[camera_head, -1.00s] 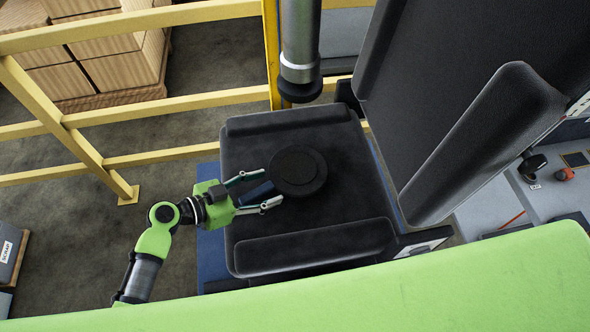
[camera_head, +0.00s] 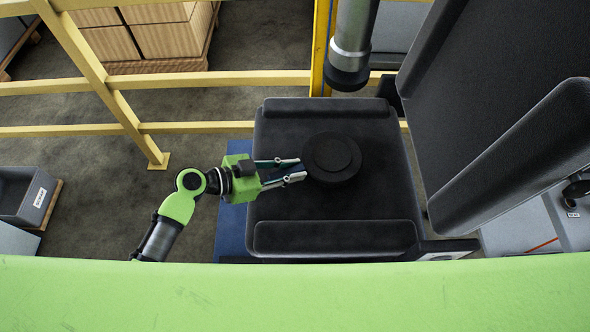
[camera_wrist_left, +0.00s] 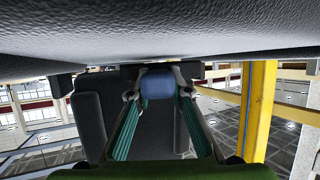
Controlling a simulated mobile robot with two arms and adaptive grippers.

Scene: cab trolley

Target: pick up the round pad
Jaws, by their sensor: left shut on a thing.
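The round pad (camera_head: 331,150) is a black disc with a raised centre, lying flat over the black seat (camera_head: 375,212). My left gripper (camera_head: 302,172) reaches in from the left, with its fingers drawn together at the pad's left edge. It is shut. In the left wrist view a blue block (camera_wrist_left: 158,83) sits between the fingertips; how it joins the pad is hidden. A dark textured surface fills the top of that view. I cannot tell whether the pad is clear of the seat. My right gripper is not in view.
The seat has raised side bolsters (camera_head: 335,237) and a tall black backrest (camera_head: 490,85) on the right. Yellow railings (camera_head: 210,82) run behind and to the left. Cartons (camera_head: 165,38) stand beyond them, and a grey labelled bin (camera_head: 28,197) sits at the far left.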

